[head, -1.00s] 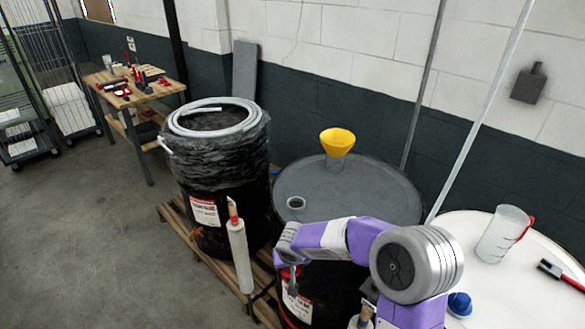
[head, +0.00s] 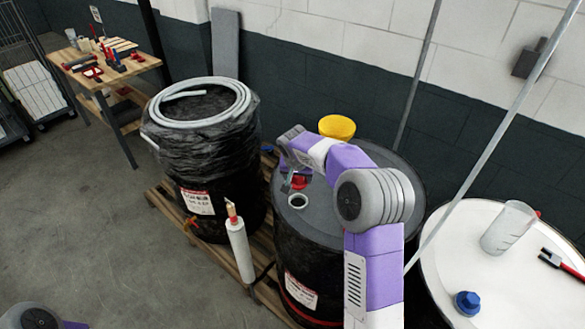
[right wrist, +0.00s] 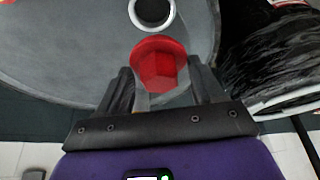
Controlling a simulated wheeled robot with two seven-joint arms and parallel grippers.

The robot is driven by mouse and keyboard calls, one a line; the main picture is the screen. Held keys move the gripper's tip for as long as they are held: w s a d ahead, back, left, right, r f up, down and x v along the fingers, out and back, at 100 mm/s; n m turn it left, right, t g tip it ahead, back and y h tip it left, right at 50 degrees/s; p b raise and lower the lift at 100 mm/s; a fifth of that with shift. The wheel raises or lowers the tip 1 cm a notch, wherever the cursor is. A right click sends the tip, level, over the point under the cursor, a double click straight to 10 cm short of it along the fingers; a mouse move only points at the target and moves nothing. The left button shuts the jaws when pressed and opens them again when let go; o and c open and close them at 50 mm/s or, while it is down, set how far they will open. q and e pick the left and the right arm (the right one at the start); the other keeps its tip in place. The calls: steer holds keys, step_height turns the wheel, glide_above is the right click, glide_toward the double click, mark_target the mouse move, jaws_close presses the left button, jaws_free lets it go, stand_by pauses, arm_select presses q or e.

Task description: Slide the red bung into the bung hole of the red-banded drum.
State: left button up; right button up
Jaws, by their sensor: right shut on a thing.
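The red-banded drum has a grey lid (head: 375,170) and a red band low on its black side (head: 300,310). Its bung hole (head: 298,201) is a pale-rimmed round opening near the lid's left front edge; it also shows at the top of the right wrist view (right wrist: 152,11). The red bung (right wrist: 158,65) is between the fingers of my right gripper (right wrist: 163,88), which is shut on it. In the head view the bung (head: 299,182) appears just behind the hole, apart from it; its height over the lid is unclear. My left gripper is out of view.
A yellow funnel (head: 337,127) stands behind my right arm. A wrapped black drum with a coiled hose (head: 205,95) is at left. A white-topped drum (head: 445,240) at right holds a jug (head: 508,228) and a blue bung (head: 467,303). A white tube (head: 240,250) stands in front.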

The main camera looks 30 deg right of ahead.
mark_target(298, 186)
steer(key=shift+s, duration=0.25)
steer(key=shift+a, duration=0.1)
steer(key=shift+f+b, duration=2.6)
steer(key=shift+f, duration=0.3)
steer(key=shift+b, duration=0.3)
steer(key=shift+s+f+b, duration=0.1)
steer(key=shift+f+b, duration=1.1)
steer(key=shift+f, duration=0.2)
steer(key=o, duration=1.1)
